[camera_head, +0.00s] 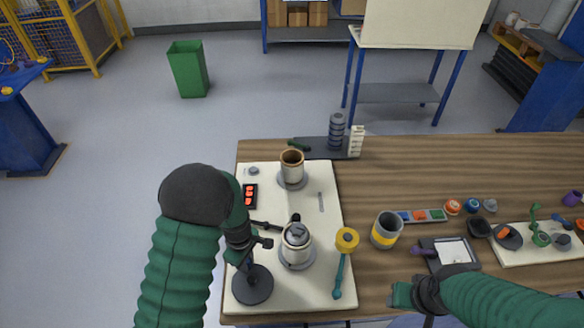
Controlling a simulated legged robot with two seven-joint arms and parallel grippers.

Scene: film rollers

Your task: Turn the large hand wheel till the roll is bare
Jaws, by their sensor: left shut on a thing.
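The dark round hand wheel (254,289) lies at the front left of the cream board (311,283). My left gripper (249,262) is over it, shut on what looks like its upright handle; the arm and fingers partly hide the grip. A pale roll with a grey top (297,239) stands on a grey disc right of this gripper. A second pale roll with a brown rim (292,167) stands farther back. I cannot tell how much film is on either roll. My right gripper (404,295) is at the table's front edge, its jaws unclear.
A yellow-headed teal tool (345,242) lies on the board's right side. A yellow-banded grey cup (386,230), a tray of coloured blocks (424,216) and a dark framed pad (452,251) stand farther right. Bare wood (430,172) lies behind them.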

